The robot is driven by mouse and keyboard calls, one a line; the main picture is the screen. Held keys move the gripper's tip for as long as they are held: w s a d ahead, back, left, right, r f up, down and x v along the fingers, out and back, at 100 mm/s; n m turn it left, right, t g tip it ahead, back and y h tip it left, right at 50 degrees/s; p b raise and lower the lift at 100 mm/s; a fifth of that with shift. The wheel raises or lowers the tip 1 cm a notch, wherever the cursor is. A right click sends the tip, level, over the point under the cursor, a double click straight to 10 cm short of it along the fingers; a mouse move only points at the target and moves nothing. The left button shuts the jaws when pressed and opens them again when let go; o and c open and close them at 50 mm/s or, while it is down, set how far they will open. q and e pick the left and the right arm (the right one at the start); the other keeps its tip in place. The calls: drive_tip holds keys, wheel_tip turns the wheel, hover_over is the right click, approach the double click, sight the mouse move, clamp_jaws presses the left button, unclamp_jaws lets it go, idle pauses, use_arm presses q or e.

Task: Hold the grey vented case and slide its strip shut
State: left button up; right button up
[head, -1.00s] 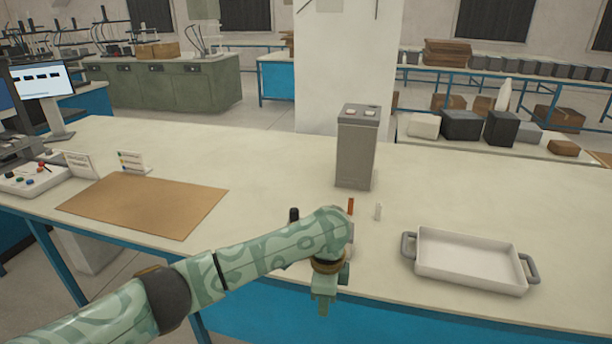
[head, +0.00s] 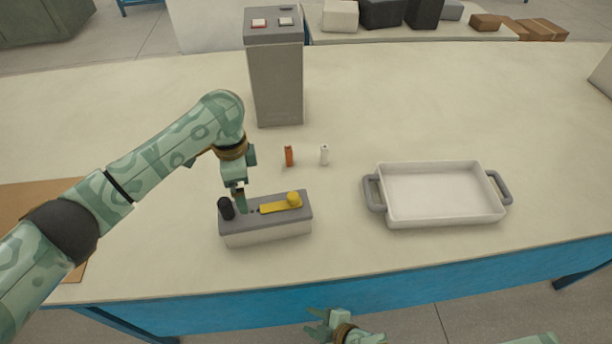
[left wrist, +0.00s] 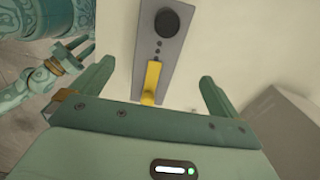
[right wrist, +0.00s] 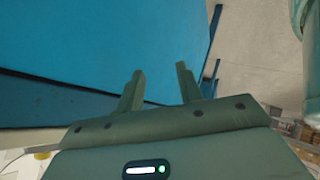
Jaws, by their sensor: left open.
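The case (head: 262,238) stands on the table near the front edge, with a grey top and whitish sides. Its top has a black knob (head: 226,208) at the left, small dark holes, and a yellow strip (head: 275,207) with a raised yellow end at the right. The left wrist view also shows the case top (left wrist: 178,45) and the strip (left wrist: 152,80) ahead, between the fingers. My left gripper (head: 240,205) is open above the case, near the knob; contact cannot be told. My right gripper (head: 316,322) is open and empty in front of the table; its fingers show apart in the right wrist view (right wrist: 160,82).
A tall grey box (head: 275,85) with two buttons stands behind the case. An orange cell (head: 289,156) and a white cell (head: 324,155) stand between. A white tray (head: 440,218) with grey handles is at the right. A brown mat (head: 30,205) lies left.

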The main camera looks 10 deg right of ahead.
sight(251, 221)
drive_tip(key=w+a+r+n+g+y, duration=0.2)
drive_tip(key=a+r+n+g+y, duration=0.35)
drive_tip(key=a+r+n, duration=0.85)
use_arm(q)
wheel_tip(251, 221, down, 16)
drive_tip(key=shift+s+d+f, duration=0.1)
drive_tip(key=shift+f, duration=0.05)
use_arm(e)
drive_tip(key=w+d+r+n+h, duration=0.5)
drive_tip(key=w+d+r+n, duration=0.2)
drive_tip(key=w+r+n, duration=0.1)
drive_tip(key=w+d+r+n+t+h, duration=0.1)
drive_tip(key=w+d+r+n+h, duration=0.4)
drive_tip(key=w+r, duration=0.6)
drive_tip(key=w+d+n, duration=0.1)
drive_tip(key=d+n, duration=0.1)
drive_tip(key=d, duration=0.1)
drive_tip(key=shift+r+n, duration=0.25)
drive_tip(key=shift+n, duration=0.15)
drive_tip(key=shift+a, duration=0.1)
use_arm(q)
drive_tip(key=c, duration=1.2)
